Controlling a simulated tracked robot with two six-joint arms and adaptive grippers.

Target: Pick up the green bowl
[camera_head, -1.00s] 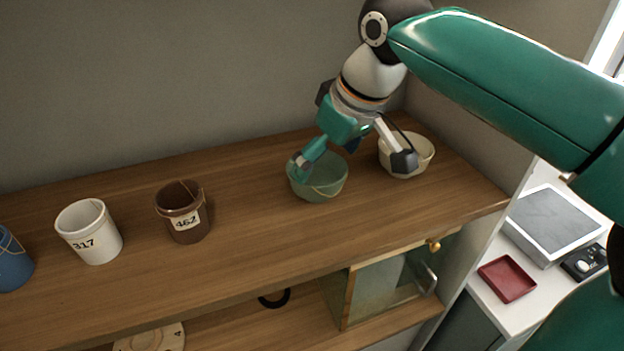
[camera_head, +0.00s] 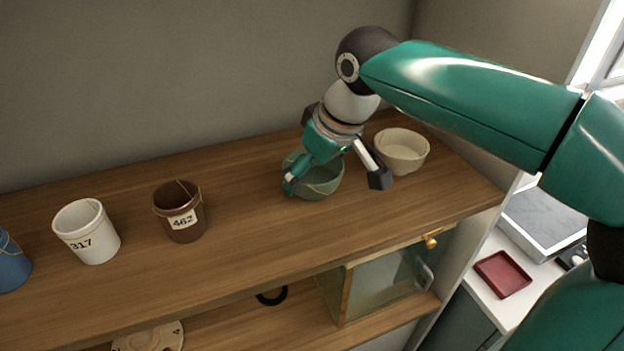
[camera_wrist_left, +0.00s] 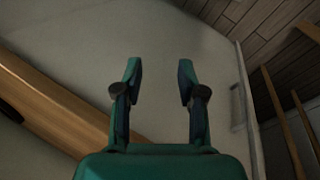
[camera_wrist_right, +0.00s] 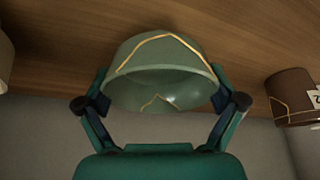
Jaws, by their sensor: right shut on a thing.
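The green bowl (camera_head: 322,182) with gold seams stands upright on the wooden shelf top. My right gripper (camera_head: 335,183) reaches down over it, its fingers on opposite sides of the bowl. In the right wrist view the bowl (camera_wrist_right: 165,72) sits between the two fingers (camera_wrist_right: 162,90), which are shut on it across its width. In the head view my gripper hides part of the bowl's rim and far side. I cannot see a clear gap under the bowl. My left gripper (camera_wrist_left: 160,75) shows only in the left wrist view, open and empty, its fingers apart.
A cream bowl (camera_head: 402,150) stands close to the right of the green bowl. A brown cup (camera_head: 180,212) marked 462, a white cup (camera_head: 86,232) marked 317 and a blue cup (camera_head: 12,265) stand to the left. A red tray (camera_head: 502,275) lies on the lower white counter.

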